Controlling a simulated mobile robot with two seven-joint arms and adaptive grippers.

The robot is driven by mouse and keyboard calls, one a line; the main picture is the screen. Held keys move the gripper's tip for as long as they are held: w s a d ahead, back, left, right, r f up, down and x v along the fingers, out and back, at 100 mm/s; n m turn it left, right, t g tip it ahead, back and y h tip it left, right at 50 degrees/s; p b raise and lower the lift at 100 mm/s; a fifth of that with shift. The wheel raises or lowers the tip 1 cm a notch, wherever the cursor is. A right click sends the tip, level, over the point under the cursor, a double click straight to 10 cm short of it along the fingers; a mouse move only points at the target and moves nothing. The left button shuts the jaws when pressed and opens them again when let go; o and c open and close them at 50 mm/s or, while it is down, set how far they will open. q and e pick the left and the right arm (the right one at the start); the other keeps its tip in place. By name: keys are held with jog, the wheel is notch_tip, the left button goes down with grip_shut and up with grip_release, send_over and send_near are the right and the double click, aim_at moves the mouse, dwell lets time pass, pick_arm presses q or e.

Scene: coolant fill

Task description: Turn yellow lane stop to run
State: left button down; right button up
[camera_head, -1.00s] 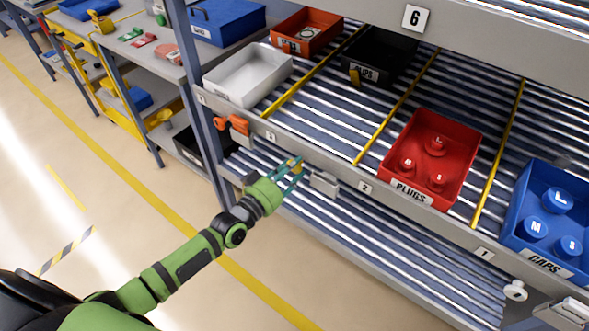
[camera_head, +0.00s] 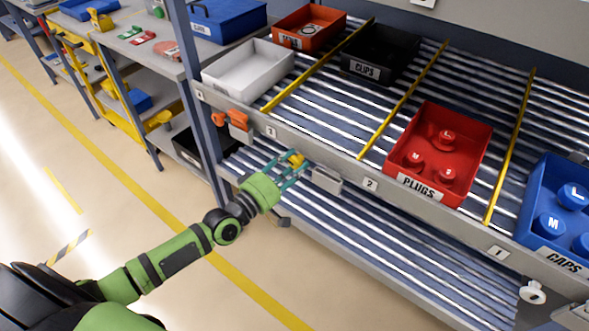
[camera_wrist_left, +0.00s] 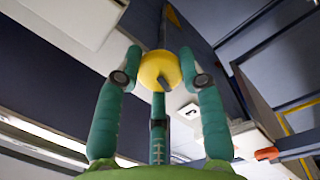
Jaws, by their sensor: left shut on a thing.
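The yellow lane stop (camera_head: 297,159) is a small round knob on the front rail of the flow rack, just right of the 3 label. My left gripper (camera_head: 288,170) is shut on it, with teal fingers around the knob. In the left wrist view the yellow knob (camera_wrist_left: 156,66) sits between the fingertips of the left gripper (camera_wrist_left: 160,78), and a dark bar shows on its face. The fingers hide part of the knob, and I cannot tell which setting it is at. My right gripper is not in view.
An orange lane stop (camera_head: 237,119) is left along the rail; a white one (camera_head: 532,292) is at lower right. A metal block (camera_head: 326,179) sits close right of my gripper. Above are a white bin (camera_head: 247,90), black CLIPS bin (camera_head: 372,75), red PLUGS bin (camera_head: 460,130) and blue CAPS bin (camera_head: 535,205).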

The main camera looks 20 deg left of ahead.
pick_arm(q)
jog(key=shift+w+a+r+n+t+b, duration=0.15)
jog(key=shift+n+b, duration=0.35)
jog(key=shift+n, duration=0.55)
jog(key=shift+a+r+n+t+b, duration=0.15)
jog(key=shift+n+b, duration=0.35)
jog(key=shift+n, duration=0.55)
jog(key=c, duration=0.8)
grip_release()
jog(key=shift+o, duration=0.2)
jog(key=shift+f, duration=0.2)
jog(key=shift+s+f, duration=0.1)
jog(key=shift+s, duration=0.15)
jog(key=r+v, duration=0.1)
jog(key=v, duration=1)
jog(key=shift+s+a+f, duration=0.25)
jog(key=shift+f, duration=0.15)
